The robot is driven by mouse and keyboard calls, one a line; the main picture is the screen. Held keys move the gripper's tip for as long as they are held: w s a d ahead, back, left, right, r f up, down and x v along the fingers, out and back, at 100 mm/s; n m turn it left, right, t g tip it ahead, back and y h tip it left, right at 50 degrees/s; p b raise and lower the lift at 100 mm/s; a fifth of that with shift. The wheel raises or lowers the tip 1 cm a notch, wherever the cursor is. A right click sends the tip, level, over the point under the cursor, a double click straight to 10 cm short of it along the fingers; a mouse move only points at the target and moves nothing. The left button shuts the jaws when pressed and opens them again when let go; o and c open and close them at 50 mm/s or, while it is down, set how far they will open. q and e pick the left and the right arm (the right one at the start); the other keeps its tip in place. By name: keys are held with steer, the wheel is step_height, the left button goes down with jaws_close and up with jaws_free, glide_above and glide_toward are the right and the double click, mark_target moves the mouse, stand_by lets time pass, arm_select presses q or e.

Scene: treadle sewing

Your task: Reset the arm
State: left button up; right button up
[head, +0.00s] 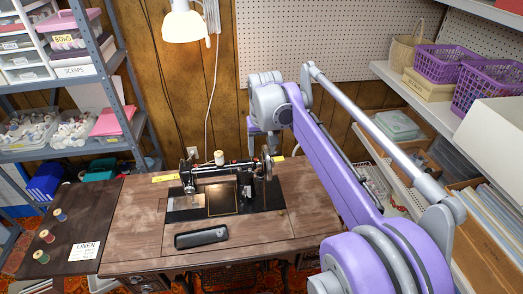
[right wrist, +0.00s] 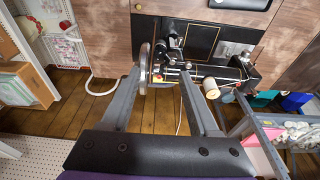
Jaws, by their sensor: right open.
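My right arm reaches in from the lower right of the head view, over the right part of the sewing table. Its gripper (head: 268,143) points down behind the handwheel end of the black sewing machine (head: 228,170). In the right wrist view the two grey fingers of the gripper (right wrist: 160,74) are spread apart with nothing held between them. The machine's handwheel (right wrist: 144,68) shows close to the left fingertip; I cannot tell whether they touch. A cream thread spool (right wrist: 211,88) stands on the machine. My left gripper is not in view.
The wooden sewing table (head: 130,225) carries a dark oblong object (head: 201,238) in front of the machine. Several thread spools and a LINEN card (head: 83,248) lie on the left leaf. A lamp (head: 185,24) hangs above. Shelves with purple baskets (head: 440,63) stand right; a storage rack (head: 70,75) stands left.

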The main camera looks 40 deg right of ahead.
steer(key=s+a+f+n+t, duration=0.1)
steer(key=s+a+f+n, duration=0.2)
steer(key=s+a+f, duration=0.4)
steer(key=s+a+f+n+t+y, duration=0.1)
steer(key=s+a+f+n+t, duration=0.1)
steer(key=s+a+f, duration=0.5)
steer(key=s+a, duration=0.5)
steer(key=a, duration=0.1)
steer(key=shift+s+a+f+n, duration=0.15)
steer(key=shift+s+f+n, duration=0.2)
steer(key=shift+f+n, duration=0.05)
